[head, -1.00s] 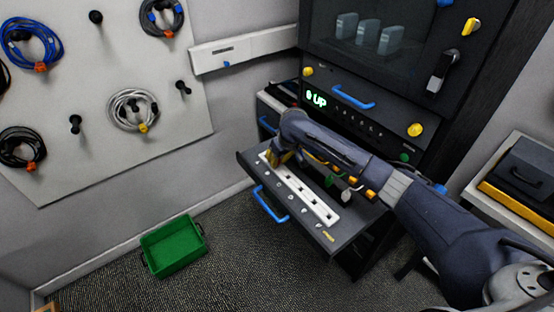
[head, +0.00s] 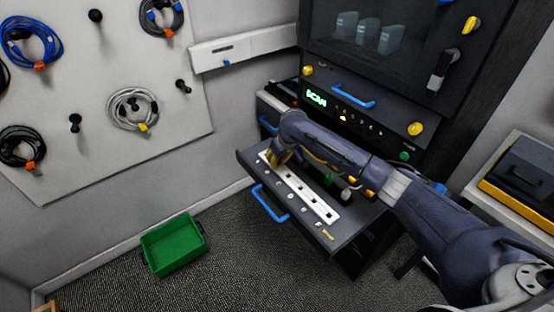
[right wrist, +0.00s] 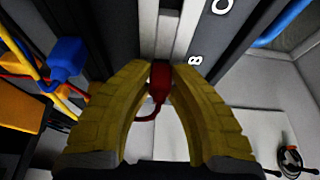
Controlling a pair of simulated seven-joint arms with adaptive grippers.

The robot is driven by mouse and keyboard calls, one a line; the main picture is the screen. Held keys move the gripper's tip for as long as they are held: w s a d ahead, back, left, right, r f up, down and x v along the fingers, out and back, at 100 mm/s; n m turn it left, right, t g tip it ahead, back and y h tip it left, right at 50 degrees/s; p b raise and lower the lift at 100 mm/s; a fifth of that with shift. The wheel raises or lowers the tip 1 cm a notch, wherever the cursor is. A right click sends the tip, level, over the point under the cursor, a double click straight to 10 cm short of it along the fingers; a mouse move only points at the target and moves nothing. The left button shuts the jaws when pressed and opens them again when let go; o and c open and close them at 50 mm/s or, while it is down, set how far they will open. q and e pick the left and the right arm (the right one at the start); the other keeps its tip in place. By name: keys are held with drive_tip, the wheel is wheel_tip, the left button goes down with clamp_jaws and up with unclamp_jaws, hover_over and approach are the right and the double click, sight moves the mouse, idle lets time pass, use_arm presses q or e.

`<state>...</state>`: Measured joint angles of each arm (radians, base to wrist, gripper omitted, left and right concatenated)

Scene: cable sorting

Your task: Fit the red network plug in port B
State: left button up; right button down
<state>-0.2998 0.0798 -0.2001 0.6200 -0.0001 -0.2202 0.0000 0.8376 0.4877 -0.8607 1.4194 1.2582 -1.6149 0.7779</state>
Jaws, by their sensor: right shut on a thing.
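The red network plug (right wrist: 160,78) is between the yellow fingertips of my right gripper (right wrist: 163,72) in the right wrist view, with its red cable bending down to the left. The gripper is shut on it. The plug's front end is at the white port strip (right wrist: 167,38), beside the letter B (right wrist: 196,60). Whether it sits inside a port is hidden. In the head view, my right gripper (head: 275,157) is at the far left end of the white port strip (head: 311,194) on the pulled-out drawer. The plug is hidden there. My left gripper is out of view.
A blue plug (right wrist: 67,57) and yellow cables lie left of my fingers in the wrist view. The rack display (head: 316,98) reads SCAN. A blue drawer handle (head: 270,203) sticks out in front. A green bin (head: 174,247) stands on the floor. Coiled cables hang on the wall board.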

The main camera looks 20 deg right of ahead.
idle(0.3)
drive_tip(key=c, duration=0.7)
unclamp_jaws()
drive_tip(key=shift+o, duration=0.2)
drive_tip(key=shift+r, duration=0.1)
drive_tip(key=shift+r, duration=3.4)
